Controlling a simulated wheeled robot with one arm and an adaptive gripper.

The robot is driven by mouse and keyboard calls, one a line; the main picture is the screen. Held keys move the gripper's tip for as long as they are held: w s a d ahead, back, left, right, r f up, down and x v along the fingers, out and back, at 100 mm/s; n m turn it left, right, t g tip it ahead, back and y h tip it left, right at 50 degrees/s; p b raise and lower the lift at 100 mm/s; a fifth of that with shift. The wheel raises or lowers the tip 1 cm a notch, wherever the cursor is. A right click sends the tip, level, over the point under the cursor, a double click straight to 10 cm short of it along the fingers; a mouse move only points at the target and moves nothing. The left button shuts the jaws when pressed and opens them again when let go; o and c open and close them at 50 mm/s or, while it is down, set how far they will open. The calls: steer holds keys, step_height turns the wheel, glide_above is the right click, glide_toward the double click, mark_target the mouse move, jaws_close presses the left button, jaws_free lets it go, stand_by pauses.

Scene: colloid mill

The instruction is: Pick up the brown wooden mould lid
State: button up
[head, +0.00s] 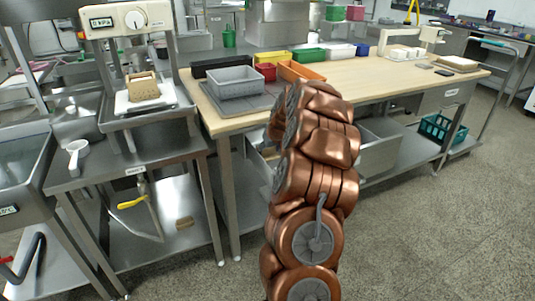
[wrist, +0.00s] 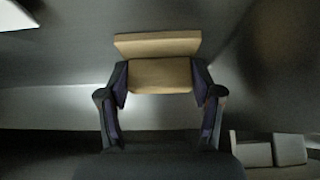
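In the wrist view a light-brown wooden piece, which looks like the mould lid (wrist: 160,75), has a wide plate at the far side and a narrower block nearer me. My gripper (wrist: 161,80) has one dark finger on each side of the narrower block. Both fingertips appear to touch its sides, so it looks shut on the lid. A grey surface lies behind the lid; I cannot tell if the lid rests on it. In the head view my copper arm hides the gripper and the lid.
An open steel drawer (head: 383,156) shows beside my arm under the wooden worktop (head: 375,82). A grey bin (head: 235,83) stands on the worktop. A wooden mould (head: 142,87) sits on the press at left. Two pale blocks (wrist: 250,151) (wrist: 290,150) lie at lower right in the wrist view.

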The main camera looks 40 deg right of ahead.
steer(key=c, duration=0.6)
